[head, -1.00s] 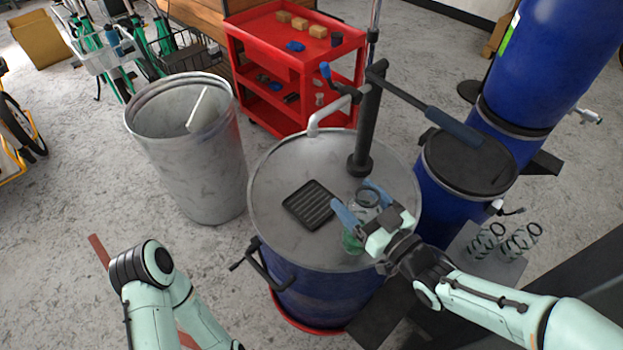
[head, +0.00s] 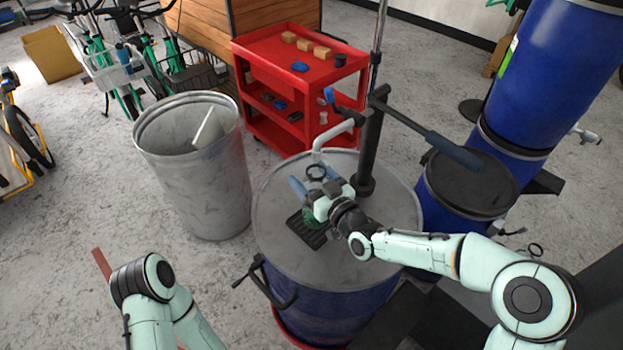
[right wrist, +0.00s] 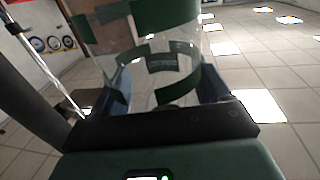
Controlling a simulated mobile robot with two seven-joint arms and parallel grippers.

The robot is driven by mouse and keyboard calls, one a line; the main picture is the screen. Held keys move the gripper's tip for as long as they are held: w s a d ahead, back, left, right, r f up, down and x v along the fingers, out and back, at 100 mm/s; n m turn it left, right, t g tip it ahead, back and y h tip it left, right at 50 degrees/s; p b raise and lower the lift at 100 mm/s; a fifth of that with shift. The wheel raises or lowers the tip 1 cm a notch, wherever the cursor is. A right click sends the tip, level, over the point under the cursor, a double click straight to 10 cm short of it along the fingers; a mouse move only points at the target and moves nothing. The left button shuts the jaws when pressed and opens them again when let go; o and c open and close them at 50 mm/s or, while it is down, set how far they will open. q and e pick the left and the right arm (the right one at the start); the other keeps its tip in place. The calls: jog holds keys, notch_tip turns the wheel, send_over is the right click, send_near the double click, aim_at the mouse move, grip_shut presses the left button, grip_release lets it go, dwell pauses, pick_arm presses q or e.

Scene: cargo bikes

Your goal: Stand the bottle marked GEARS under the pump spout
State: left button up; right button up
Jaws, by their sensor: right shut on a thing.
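My right gripper (head: 312,184) is shut on a clear bottle with green markings (head: 311,216), over the drum lid near the pump. In the right wrist view the bottle (right wrist: 165,50) stands between the fingers, with green bands on clear walls; I cannot read its marking. The black ribbed drip tray (head: 308,236) lies on the lid, partly hidden by the gripper and bottle. The grey pump spout (head: 320,146) curves down just behind the gripper. I cannot tell whether the bottle touches the tray. My left arm shows at lower left; its gripper is out of view.
The pump column (head: 370,145) stands on the blue drum's grey lid (head: 395,215), its long handle (head: 450,148) reaching right. A grey bin (head: 195,190) stands left, a red cart (head: 290,75) behind, and blue drums (head: 510,140) to the right. The lid's front is clear.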

jog(key=shift+f, duration=0.6)
jog(key=shift+f+b, duration=0.25)
jog(key=shift+b, duration=0.05)
jog(key=o, duration=1.6)
jog(key=shift+r, duration=0.1)
